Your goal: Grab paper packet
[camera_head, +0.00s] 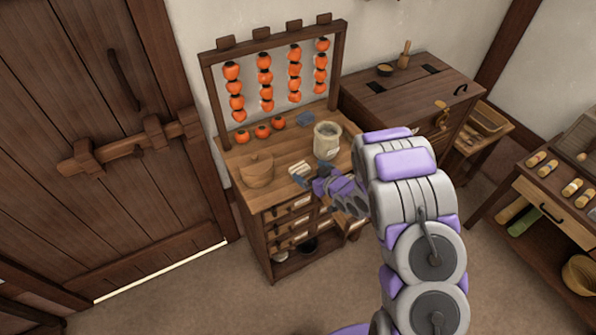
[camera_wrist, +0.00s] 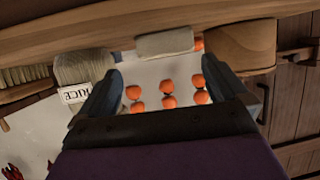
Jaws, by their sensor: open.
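The pale paper packet (camera_head: 299,168) lies on the top of the wooden drawer cabinet (camera_head: 231,151), near its front edge. In the wrist view, which is upside down, the packet (camera_wrist: 165,44) shows beyond and between my two fingertips. My gripper (camera_head: 311,174) is open at the cabinet's front edge, close to the packet in the head view. In the wrist view the gripper (camera_wrist: 164,70) has nothing between its fingers. I cannot tell the exact gap to the packet.
A labelled jar (camera_head: 327,141) stands right of the packet, and a lidded wooden container (camera_head: 257,170) stands left. Orange fruit hangs on a rack (camera_head: 213,100) behind, with several loose ones below. A dark chest (camera_head: 400,93) stands to the right.

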